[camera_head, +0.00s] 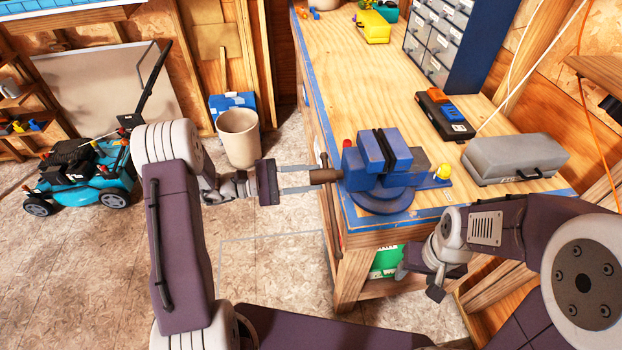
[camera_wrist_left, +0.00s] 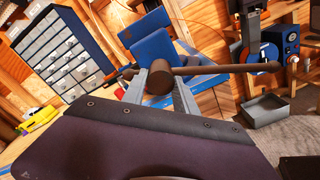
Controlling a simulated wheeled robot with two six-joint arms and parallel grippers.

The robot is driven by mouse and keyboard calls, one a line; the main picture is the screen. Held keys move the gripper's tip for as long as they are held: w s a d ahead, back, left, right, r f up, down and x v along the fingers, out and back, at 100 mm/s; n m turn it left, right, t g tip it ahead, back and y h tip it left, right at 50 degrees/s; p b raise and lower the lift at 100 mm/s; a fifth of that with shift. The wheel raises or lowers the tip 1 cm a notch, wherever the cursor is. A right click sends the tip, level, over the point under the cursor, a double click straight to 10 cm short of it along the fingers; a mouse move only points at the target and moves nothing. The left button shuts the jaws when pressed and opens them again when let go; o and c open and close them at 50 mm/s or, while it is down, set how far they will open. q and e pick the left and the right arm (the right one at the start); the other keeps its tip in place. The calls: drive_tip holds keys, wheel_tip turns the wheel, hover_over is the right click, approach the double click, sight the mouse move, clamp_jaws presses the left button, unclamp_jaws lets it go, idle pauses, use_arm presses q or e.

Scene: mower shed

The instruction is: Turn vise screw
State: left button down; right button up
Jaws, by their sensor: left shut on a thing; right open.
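A blue bench vise (camera_head: 375,160) sits at the near left corner of the workbench. Its brown vise screw (camera_head: 325,176) sticks out to the left, over the bench edge. A long thin handle bar (camera_head: 333,222) crosses the screw and hangs mostly downward. My left gripper (camera_head: 308,178) is shut on the screw's end, with its two fingers on either side. In the left wrist view the screw's round end (camera_wrist_left: 159,82) sits between the fingers, and the bar (camera_wrist_left: 225,69) runs across behind it. My right gripper (camera_head: 418,280) is open and empty, low by the bench's front.
The workbench (camera_head: 350,70) holds a grey case (camera_head: 515,158), a black case (camera_head: 444,114) and a drawer cabinet (camera_head: 450,40). A beige bin (camera_head: 238,137) stands on the floor behind my left gripper. A teal mower (camera_head: 85,170) is at far left. Floor left of the bench is open.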

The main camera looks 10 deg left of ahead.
use_arm(q)
drive_tip(key=shift+m+b, duration=0.85)
drive_tip(key=shift+m, duration=0.15)
idle(0.4)
idle(0.8)
drive_tip(key=c, duration=1)
unclamp_jaws()
drive_tip(key=shift+a, duration=0.1)
drive_tip(key=shift+o, duration=0.2)
drive_tip(key=shift+s+a, duration=0.1)
drive_tip(key=shift+a, duration=0.2)
drive_tip(key=shift+s+a, duration=0.15)
drive_tip(key=b+v, duration=0.1)
drive_tip(key=v, duration=0.8)
